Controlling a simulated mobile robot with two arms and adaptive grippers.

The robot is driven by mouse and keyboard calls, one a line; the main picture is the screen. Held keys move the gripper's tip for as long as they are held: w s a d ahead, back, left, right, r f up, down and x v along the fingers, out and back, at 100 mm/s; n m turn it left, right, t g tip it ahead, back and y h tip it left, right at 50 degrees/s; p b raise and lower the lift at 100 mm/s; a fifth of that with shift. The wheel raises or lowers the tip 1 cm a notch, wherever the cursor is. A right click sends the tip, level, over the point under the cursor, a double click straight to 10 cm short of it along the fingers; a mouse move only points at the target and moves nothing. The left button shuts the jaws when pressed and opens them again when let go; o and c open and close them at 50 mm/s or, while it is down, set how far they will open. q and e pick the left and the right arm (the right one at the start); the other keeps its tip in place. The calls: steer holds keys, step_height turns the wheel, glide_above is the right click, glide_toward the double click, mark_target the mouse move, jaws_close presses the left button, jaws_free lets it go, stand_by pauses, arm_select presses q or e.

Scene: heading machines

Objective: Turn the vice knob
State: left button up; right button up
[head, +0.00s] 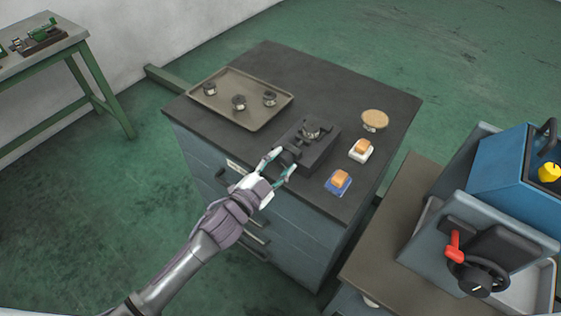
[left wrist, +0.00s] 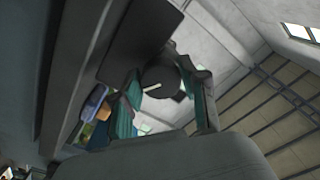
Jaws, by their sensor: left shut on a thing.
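The dark vice (head: 318,153) sits at the front edge of the dark-topped cabinet, with a round metal part (head: 311,130) in it. Its black knob (head: 287,157) faces the front of the cabinet. My left gripper (head: 280,164) reaches up to the knob, with one finger on each side, and is shut on it. In the left wrist view the dark round knob (left wrist: 163,88) with a white mark shows between the teal-padded fingers. The fingers partly hide the knob in the head view. My right gripper is not in view.
On the cabinet top (head: 345,90) are a tray (head: 225,112) with three round parts, a blue-based block (head: 338,183), a white-based block (head: 360,151) and a round tan-topped item (head: 375,119). A bench with a machine (head: 480,240) stands at right, another table (head: 45,60) at far left.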

arm_select(q)
steer(key=m, duration=0.6)
steer(key=shift+m, duration=0.3)
steer(key=m, duration=0.6)
steer(key=shift+r, duration=0.1)
stand_by(0.3)
steer(key=o, duration=1.1)
steer(key=shift+o, duration=0.2)
steer(key=v, duration=1.2)
